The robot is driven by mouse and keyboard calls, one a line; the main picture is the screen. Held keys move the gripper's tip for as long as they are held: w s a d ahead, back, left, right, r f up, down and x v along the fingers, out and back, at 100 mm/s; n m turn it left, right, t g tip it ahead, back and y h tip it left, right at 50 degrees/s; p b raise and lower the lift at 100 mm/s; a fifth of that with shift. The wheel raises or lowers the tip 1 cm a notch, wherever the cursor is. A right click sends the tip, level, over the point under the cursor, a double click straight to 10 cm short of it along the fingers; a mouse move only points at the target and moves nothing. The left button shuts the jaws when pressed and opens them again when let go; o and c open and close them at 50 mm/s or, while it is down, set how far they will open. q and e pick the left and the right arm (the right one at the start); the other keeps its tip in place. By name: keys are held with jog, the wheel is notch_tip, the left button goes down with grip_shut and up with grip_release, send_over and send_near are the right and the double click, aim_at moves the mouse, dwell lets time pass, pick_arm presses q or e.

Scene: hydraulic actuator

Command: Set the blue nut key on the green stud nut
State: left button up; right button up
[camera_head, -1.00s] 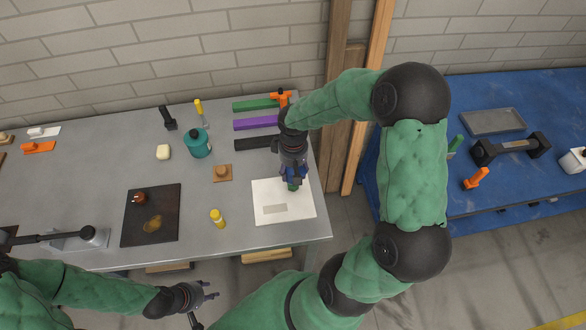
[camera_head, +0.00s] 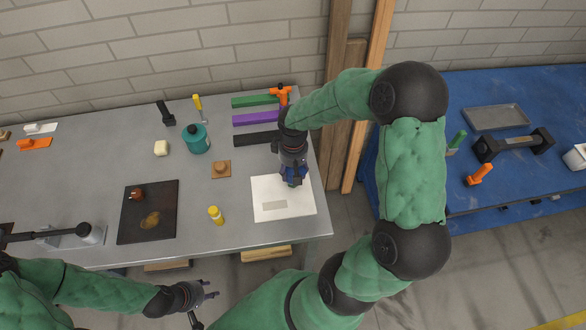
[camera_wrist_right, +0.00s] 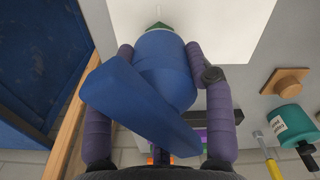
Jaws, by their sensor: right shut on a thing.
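My right gripper (camera_head: 293,178) is over the far part of a white plate (camera_head: 284,208) on the grey bench. In the right wrist view its two purple fingers (camera_wrist_right: 168,100) are shut on the blue nut key (camera_wrist_right: 140,105), which has a thick round body and a wide crossbar. A bit of the green stud nut (camera_wrist_right: 158,27) shows at the far end of the key, mostly hidden behind it. I cannot tell whether the key is seated on the nut or just above it. My left gripper (camera_head: 211,290) is open and empty in front of the bench's front edge.
Green, purple and black bars (camera_head: 256,119) lie behind the right gripper, with an orange tool (camera_head: 281,92) nearby. Wooden posts (camera_head: 345,110) rise at the right.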

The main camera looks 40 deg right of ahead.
jog(key=shift+f+b, duration=1.4)
jog(key=shift+f, duration=0.4)
jog(key=shift+c, duration=0.6)
jog(key=o, duration=1.5)
jog(key=shift+f, duration=0.1)
jog(key=shift+o, duration=0.5)
jog(key=o, duration=0.3)
jog(key=shift+r+p, duration=3.7)
jog(key=shift+r, duration=1.3)
